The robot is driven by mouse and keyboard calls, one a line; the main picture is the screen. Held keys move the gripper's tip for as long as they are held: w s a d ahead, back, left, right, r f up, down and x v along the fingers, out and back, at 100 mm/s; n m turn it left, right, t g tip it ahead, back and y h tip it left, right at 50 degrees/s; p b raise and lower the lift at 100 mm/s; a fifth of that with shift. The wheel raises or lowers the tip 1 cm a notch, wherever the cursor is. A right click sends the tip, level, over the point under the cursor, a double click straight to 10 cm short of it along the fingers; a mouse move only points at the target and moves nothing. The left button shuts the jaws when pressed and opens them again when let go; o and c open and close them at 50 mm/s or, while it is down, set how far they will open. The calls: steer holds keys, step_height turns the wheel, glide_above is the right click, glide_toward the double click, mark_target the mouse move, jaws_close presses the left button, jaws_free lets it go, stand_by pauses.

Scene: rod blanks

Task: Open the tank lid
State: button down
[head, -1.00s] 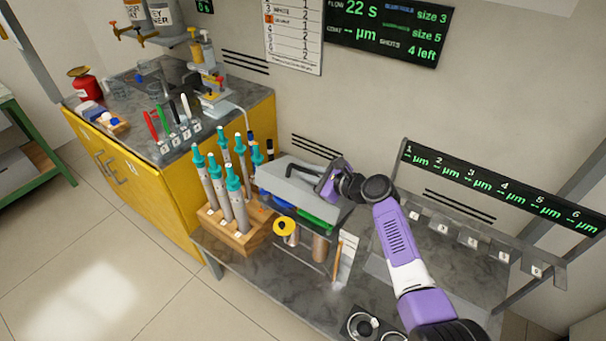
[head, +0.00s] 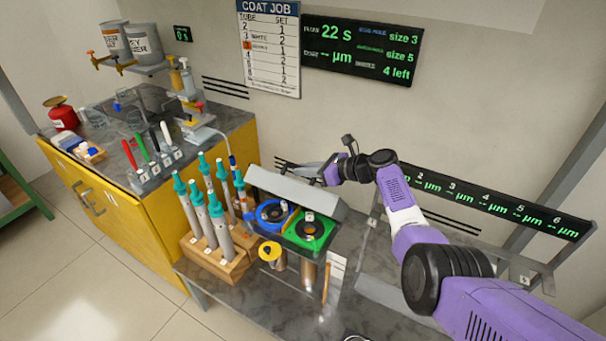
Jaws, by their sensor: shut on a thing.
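The grey tank lid (head: 290,192) is raised and tilted back toward the wall, behind the tank (head: 318,245). The tank's top shows a blue section (head: 262,224) on the left and a green section (head: 323,229) on the right, each with a dark round opening. My gripper (head: 322,177) is at the raised lid's upper right edge, shut on the lid. The exact grip point is mostly hidden by the gripper itself.
A wooden block (head: 222,262) with several teal-capped tubes stands left of the tank. A yellow-topped container (head: 270,252) stands in front. A yellow cabinet (head: 165,222) is further left. The wall is close behind the lid.

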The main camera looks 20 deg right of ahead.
stand_by(0.3)
steer(key=c, duration=1.4)
jaws_free()
steer(key=p+v, duration=0.1)
steer(key=v, duration=0.5)
steer(key=shift+s+d+p, duration=0.15)
steer(key=shift+s+p, duration=0.05)
steer(key=shift+p, duration=0.1)
steer(key=shift+s+d+r, duration=0.25)
steer(key=shift+s+d, duration=0.1)
steer(key=shift+s, duration=0.25)
